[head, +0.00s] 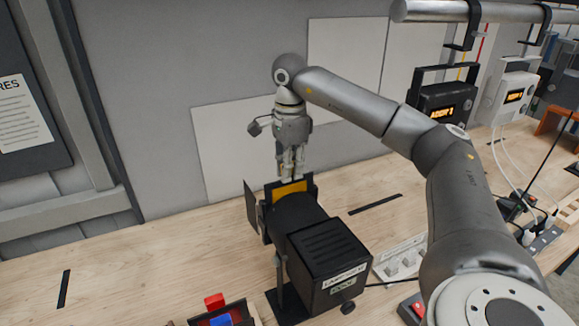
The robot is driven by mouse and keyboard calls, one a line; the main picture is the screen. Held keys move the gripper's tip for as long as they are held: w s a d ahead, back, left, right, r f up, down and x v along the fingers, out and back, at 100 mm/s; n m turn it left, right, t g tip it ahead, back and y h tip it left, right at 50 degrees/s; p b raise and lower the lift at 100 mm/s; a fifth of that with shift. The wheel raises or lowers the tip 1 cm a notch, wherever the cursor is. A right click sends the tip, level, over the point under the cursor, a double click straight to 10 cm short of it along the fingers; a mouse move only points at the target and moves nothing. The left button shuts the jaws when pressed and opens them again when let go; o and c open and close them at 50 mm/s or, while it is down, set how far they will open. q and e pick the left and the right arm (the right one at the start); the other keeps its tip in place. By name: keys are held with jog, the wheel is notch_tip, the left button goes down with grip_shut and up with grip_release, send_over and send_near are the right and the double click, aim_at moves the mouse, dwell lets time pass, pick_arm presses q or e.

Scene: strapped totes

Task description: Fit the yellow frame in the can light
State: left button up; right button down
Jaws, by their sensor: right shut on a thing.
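The can light (325,258) is a black lamp with a boxy, vented rear housing, standing on a dark base on the wooden bench. Its front faces the wall, and a dark flap (251,208) stands out at its left side. The yellow frame (290,190) shows as a small yellow patch at the top of the lamp's front end, partly hidden by dark edges around it. My right gripper (291,176) points down just above the lamp's front end, shut on the yellow frame. How deep the frame sits in the lamp is hidden. My left gripper is out of view.
A tray (250,310) with red and blue blocks lies at the front, left of the lamp. A grey panel with knobs (402,260) lies to its right. The bench's left side is mostly clear.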

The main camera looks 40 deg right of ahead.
jog(key=shift+f+b, duration=1.35)
jog(key=shift+f, duration=0.9)
jog(key=c, duration=1.3)
grip_release()
jog(key=shift+c, duration=0.2)
notch_tip(320, 180, up, 12)
send_over(290, 183)
